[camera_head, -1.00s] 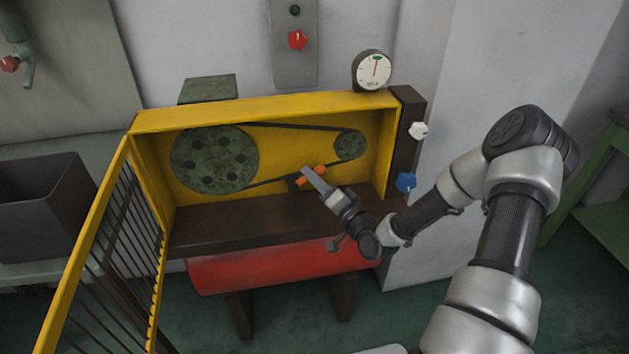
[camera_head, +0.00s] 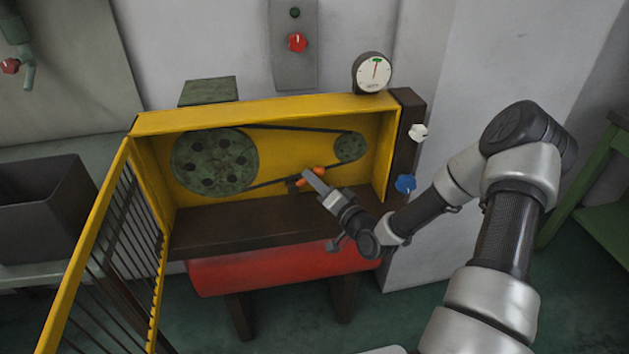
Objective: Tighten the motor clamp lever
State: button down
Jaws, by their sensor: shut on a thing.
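The motor clamp lever (camera_head: 319,170) is a small orange handle inside the yellow housing, below the belt and left of the small pulley. My gripper (camera_head: 308,174) reaches in from the lower right and is shut on the lever. The fingers hide the middle of the lever; orange shows on either side. A dark mount (camera_head: 293,186) sits at the lever's left end. A belt (camera_head: 290,176) runs around the large green pulley (camera_head: 214,161) and the small green pulley (camera_head: 349,147).
The yellow housing (camera_head: 260,112) has its barred guard door (camera_head: 83,247) swung open at the left. A round gauge (camera_head: 374,72) stands on top. White (camera_head: 418,132) and blue (camera_head: 405,184) knobs stick out on the right side, close to my arm. A red tank (camera_head: 275,270) lies below.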

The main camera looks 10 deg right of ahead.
jog(key=shift+a+r+n+g+h+p, duration=0.35)
jog(key=shift+r+n, duration=0.3)
jog(key=shift+n, duration=0.35)
jog(key=shift+a+r+n+g+h, duration=0.2)
jog(key=shift+a+n+g, duration=0.1)
jog(key=shift+n, duration=0.25)
jog(key=shift+a+r+n+g+h, duration=0.1)
jog(key=shift+a+r+n+g, duration=0.15)
jog(key=shift+n, duration=0.3)
jog(key=shift+a+r+n+h, duration=0.25)
jog(key=shift+a+n+h, duration=0.2)
jog(key=shift+a+n, duration=0.4)
jog(key=shift+a+r+n+g+h+b, duration=0.1)
jog(key=shift+a+n+g+h+b, duration=0.1)
jog(key=shift+a+n+h+b, duration=0.4)
jog(key=shift+a+r+n+g+h+b, duration=0.1)
jog(key=shift+a+n+g+h+b, duration=0.15)
jog(key=shift+n+b, duration=0.55)
jog(key=shift+n, duration=0.25)
jog(key=c, duration=1.7)
grip_release()
jog(key=shift+c, duration=0.2)
